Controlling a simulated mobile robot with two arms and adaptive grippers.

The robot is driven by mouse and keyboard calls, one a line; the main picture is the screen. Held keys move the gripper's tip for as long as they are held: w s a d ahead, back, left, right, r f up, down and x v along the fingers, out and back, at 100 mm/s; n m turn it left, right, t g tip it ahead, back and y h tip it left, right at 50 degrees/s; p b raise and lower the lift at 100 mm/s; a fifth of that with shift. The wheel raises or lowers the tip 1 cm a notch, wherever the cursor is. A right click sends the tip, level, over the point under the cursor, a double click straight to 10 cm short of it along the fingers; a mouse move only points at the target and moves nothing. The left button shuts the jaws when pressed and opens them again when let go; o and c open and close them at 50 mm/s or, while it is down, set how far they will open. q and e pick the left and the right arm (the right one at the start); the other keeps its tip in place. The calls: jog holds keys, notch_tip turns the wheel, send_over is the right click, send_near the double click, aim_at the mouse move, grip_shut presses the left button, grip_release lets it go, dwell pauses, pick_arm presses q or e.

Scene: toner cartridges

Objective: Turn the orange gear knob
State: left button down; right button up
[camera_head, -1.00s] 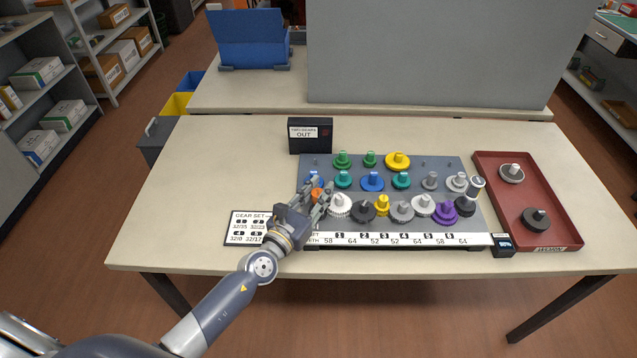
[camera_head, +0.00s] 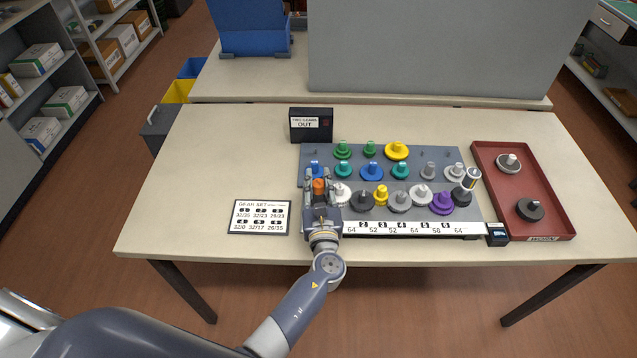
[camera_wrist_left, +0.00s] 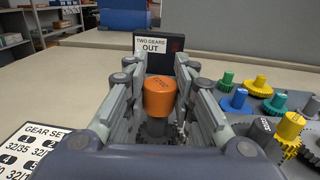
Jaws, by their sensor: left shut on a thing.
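The orange gear knob (camera_head: 319,187) stands upright at the left end of the grey gear board (camera_head: 415,160). In the left wrist view the orange knob (camera_wrist_left: 160,95) sits between the two fingers, above a dark gear. My left gripper (camera_head: 319,180) comes from the front and is shut on the orange knob, one finger on each side. It also shows in the left wrist view (camera_wrist_left: 159,85). The gear under the knob is mostly hidden by the gripper. My right gripper is not in view.
Several coloured gears, such as a white gear (camera_head: 341,193) and a blue gear (camera_head: 372,171), stand close to the right. A black box (camera_head: 311,125) marked OUT stands behind. A gear set card (camera_head: 260,217) lies left. A red tray (camera_head: 505,185) is at the right.

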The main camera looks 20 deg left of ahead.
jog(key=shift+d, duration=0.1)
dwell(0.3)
pick_arm(q)
jog(key=c, duration=1.3)
grip_release()
jog(key=shift+s, duration=0.1)
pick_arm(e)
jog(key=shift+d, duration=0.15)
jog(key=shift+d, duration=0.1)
pick_arm(q)
jog(key=v, duration=1.2)
jog(key=shift+d, duration=0.15)
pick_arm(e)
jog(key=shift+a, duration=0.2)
